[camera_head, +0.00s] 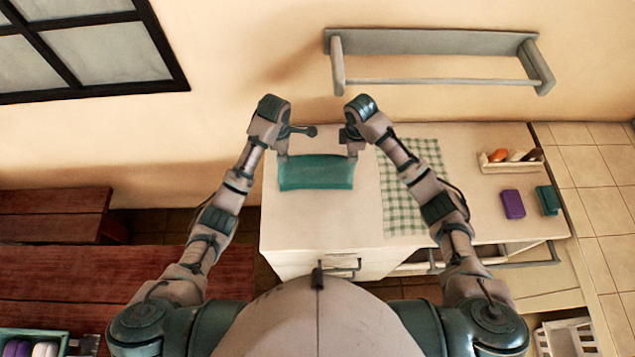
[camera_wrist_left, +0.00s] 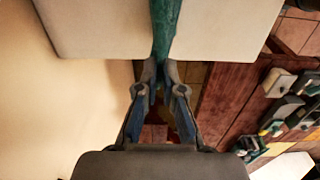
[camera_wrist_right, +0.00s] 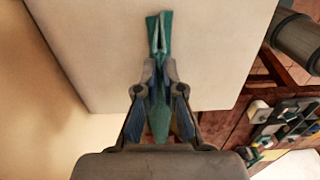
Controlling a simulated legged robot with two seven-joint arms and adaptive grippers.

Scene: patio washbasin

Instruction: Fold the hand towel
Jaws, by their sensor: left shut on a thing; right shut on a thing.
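The teal hand towel (camera_head: 316,173) is a wide, short strip stretched between my two grippers over the pale counter (camera_head: 330,225). My left gripper (camera_head: 283,157) is shut on its far left corner, and my right gripper (camera_head: 351,157) is shut on its far right corner. In the left wrist view the towel (camera_wrist_left: 165,25) runs edge-on from between the fingertips (camera_wrist_left: 160,70). In the right wrist view the towel (camera_wrist_right: 158,35) shows narrow layers split at the far end, with cloth between the fingers (camera_wrist_right: 159,80). Whether its lower edge touches the counter I cannot tell.
A green checked cloth (camera_head: 408,212) lies right of the towel. Beyond it are a small tray (camera_head: 490,168) with several items, a purple block (camera_head: 512,204) and a teal block (camera_head: 548,200). A wall rack (camera_head: 440,81) hangs above. The counter in front of the towel is clear.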

